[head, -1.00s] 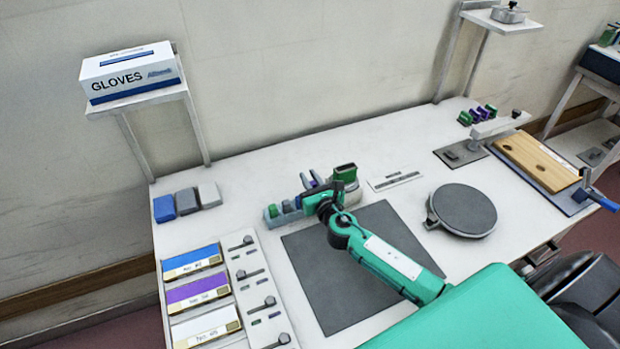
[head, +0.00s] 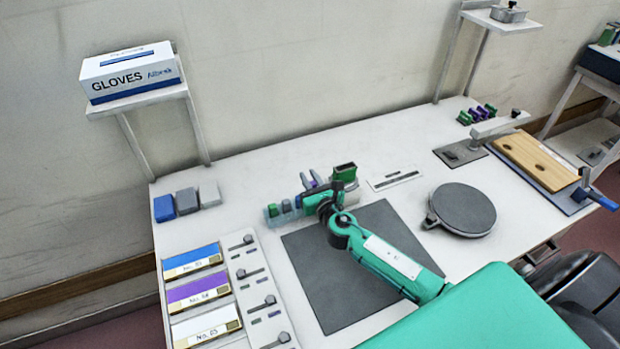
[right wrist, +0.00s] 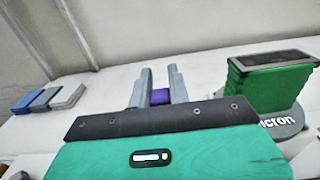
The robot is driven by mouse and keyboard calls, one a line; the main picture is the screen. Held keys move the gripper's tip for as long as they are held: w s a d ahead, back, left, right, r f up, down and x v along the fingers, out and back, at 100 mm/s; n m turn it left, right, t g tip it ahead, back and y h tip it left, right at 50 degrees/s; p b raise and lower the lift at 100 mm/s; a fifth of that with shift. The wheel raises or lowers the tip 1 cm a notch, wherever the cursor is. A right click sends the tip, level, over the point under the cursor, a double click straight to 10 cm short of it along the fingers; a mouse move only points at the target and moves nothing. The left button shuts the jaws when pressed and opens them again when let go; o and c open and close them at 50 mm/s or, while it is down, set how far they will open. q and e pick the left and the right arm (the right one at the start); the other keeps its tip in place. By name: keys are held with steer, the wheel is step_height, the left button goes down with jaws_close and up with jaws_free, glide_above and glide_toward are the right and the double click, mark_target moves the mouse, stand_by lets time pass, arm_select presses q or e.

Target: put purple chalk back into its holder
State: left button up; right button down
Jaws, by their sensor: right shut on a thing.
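My right gripper (head: 311,183) is over the back of the workbench, behind the dark mat. In the right wrist view its two grey fingers (right wrist: 159,88) are shut on the purple chalk (right wrist: 160,97), which shows as a short purple piece between them. A pale bluish holder (head: 268,220) with green and blue pieces in it stands just left of the gripper. Its right part is hidden behind my gripper and arm, so I cannot tell whether the chalk touches it. My left gripper is in neither view.
A green block (head: 344,172) on a round grey base stands close right of the gripper. A dark mat (head: 340,290) lies under my arm. A round grey turntable (head: 463,209) is at the right. Blue and grey blocks (head: 187,201) lie at the left.

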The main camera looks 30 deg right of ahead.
steer(key=shift+f, duration=0.15)
stand_by(0.4)
steer(key=shift+f+b, duration=0.9)
steer(key=shift+f, duration=0.1)
steer(key=c, duration=1.2)
jaws_free()
steer(key=shift+c, duration=0.2)
step_height(320, 180, up, 7)
steer(key=p, duration=0.6)
steer(key=shift+p, duration=0.4)
